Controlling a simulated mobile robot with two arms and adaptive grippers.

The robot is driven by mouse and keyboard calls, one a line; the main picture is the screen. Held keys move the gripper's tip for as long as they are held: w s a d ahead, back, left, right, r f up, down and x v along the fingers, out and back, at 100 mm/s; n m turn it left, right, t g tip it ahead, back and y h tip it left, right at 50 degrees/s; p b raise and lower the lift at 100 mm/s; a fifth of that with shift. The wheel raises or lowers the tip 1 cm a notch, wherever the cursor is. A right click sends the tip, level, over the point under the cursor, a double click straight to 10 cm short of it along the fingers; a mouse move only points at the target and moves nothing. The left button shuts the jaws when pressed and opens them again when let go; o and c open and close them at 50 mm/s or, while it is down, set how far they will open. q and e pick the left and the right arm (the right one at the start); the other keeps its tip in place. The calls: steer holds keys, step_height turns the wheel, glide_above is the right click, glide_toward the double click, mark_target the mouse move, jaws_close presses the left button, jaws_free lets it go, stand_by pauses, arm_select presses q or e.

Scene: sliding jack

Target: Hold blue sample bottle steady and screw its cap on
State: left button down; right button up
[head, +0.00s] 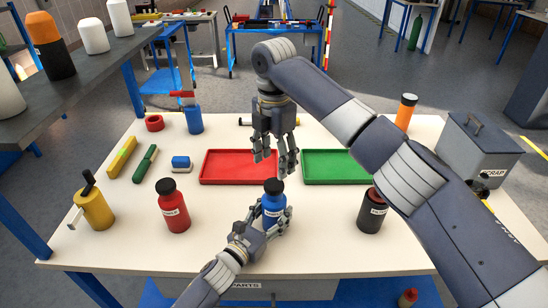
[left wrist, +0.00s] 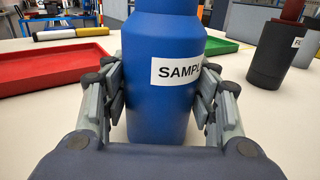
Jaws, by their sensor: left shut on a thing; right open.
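The blue sample bottle (head: 273,206) stands upright on the table in front of the two trays. A black cap (head: 273,186) sits on its top; how tightly it sits cannot be told. My left gripper (head: 274,219) is shut around the lower body of the bottle. In the left wrist view the blue bottle (left wrist: 160,60) is between the finger pads, its label partly covered, and its cap is out of the picture. My right gripper (head: 275,168) is open and empty, fingers pointing down, just above and behind the cap.
The red tray (head: 222,181) and green tray (head: 335,180) lie behind the bottle. A red bottle (head: 173,212) and yellow can (head: 96,210) stand left, a dark bottle (head: 371,218) right. The scrap bin (head: 478,152) stands at the far right.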

mark_target(274, 184)
stand_by(0.4)
steer(key=shift+f, duration=4)
